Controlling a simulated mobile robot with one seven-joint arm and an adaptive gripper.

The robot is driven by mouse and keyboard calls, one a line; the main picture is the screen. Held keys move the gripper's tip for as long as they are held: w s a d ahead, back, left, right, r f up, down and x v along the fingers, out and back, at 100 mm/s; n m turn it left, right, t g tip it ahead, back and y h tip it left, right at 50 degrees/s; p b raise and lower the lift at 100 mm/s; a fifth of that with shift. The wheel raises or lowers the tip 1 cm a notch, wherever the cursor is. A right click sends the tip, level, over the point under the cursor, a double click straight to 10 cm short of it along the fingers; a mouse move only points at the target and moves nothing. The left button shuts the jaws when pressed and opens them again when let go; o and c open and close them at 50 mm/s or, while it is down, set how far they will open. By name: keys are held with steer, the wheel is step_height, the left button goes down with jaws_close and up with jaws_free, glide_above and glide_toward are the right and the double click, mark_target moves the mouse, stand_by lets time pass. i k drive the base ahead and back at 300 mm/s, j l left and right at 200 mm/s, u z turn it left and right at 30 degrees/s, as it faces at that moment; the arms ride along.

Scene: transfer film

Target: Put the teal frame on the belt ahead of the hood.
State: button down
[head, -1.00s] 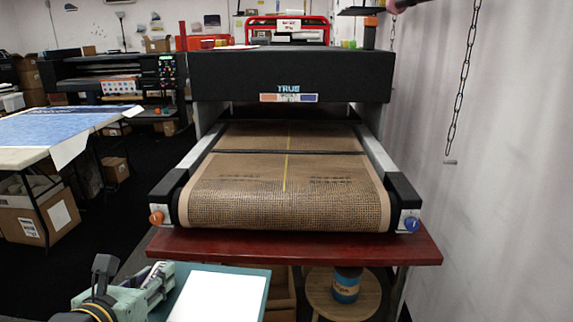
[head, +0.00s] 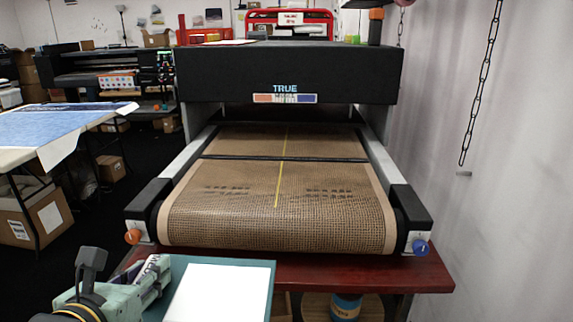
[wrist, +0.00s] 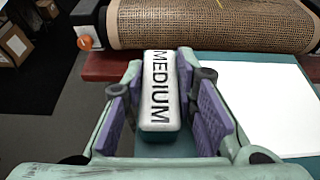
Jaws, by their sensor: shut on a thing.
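The teal frame (head: 232,260) is a flat board with a white sheet set in it, low in the head view. It also shows at the right in the wrist view (wrist: 236,58). A white block (wrist: 160,90) lettered MEDIUM is at its left edge, between the purple pads of my gripper (wrist: 164,108). My gripper (head: 152,282) is shut on the frame there and holds it in front of the belt. The brown mesh belt (head: 270,225) is bare ahead of the black hood (head: 285,72). The frame's lower part is cut off in the head view.
A dark bar (head: 285,157) crosses the belt near the hood. Side rails with an orange knob (head: 132,237) and a blue knob (head: 420,247) flank it. A red table (head: 350,273) juts out in front. A table with blue cloth (head: 55,130) stands left.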

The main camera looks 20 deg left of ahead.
mark_target(270, 180)
steer(key=i, duration=1.1)
